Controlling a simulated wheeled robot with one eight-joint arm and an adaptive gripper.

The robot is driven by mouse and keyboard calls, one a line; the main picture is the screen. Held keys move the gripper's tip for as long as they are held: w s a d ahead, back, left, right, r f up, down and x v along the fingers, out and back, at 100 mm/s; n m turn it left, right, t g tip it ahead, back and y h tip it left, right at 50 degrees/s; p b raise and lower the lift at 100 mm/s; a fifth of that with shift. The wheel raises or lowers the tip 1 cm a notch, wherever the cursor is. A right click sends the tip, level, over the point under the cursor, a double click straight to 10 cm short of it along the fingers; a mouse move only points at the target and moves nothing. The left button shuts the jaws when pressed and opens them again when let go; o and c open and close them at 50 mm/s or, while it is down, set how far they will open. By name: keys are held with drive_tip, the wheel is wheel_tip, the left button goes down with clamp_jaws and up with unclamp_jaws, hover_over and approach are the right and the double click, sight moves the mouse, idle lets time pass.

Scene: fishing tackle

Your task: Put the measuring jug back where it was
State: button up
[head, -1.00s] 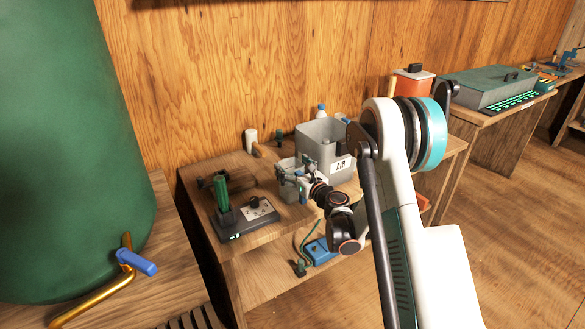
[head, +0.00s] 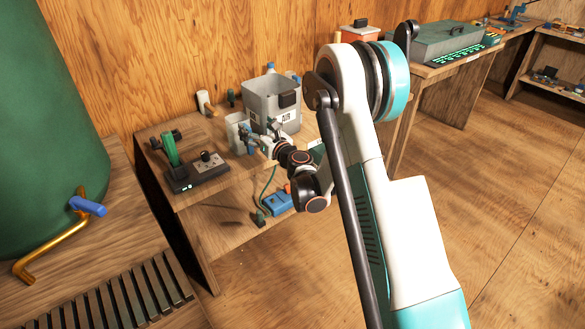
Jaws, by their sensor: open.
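The measuring jug appears to be the small grey, see-through container (head: 235,133) standing upright on the wooden bench, in front of the larger bin. My gripper (head: 254,137) is open at the jug's right side, with its fingers close to the jug wall. Whether a finger touches the jug or reaches around its handle is too small to tell. My wrist partly hides the bench just right of the jug.
A large grey bin labelled AIR (head: 272,103) stands right behind the jug. A dark device with a green upright part (head: 183,170) sits to the left. A white bottle (head: 204,102) stands at the back. A blue box (head: 277,203) lies on the lower shelf.

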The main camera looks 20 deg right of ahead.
drive_tip(key=s+d+r+m+h, duration=0.4)
drive_tip(key=s+r+m, duration=0.1)
drive_tip(key=r+m, duration=0.4)
drive_tip(key=s+d+r+m+h, duration=0.3)
drive_tip(key=s+d+r+m, duration=0.1)
drive_tip(key=r+m, duration=0.5)
drive_tip(key=s+m+g+h, duration=0.1)
drive_tip(key=s+m+g, duration=0.5)
drive_tip(key=s+m, duration=1)
drive_tip(key=s+a+f+m+g+y, duration=0.1)
drive_tip(key=s+a+f, duration=0.1)
drive_tip(key=s, duration=0.5)
drive_tip(key=s+a+f+m+g+y, duration=0.1)
drive_tip(key=s+a+f+g, duration=0.1)
drive_tip(key=s, duration=0.6)
drive_tip(key=s+a+f+m+g+y, duration=0.1)
drive_tip(key=s+a+f, duration=0.1)
drive_tip(key=s+f, duration=0.2)
drive_tip(key=s, duration=0.3)
drive_tip(key=shift+s+a+m+g, duration=0.15)
drive_tip(key=shift+s+m+g, duration=0.15)
drive_tip(key=shift+m, duration=0.1)
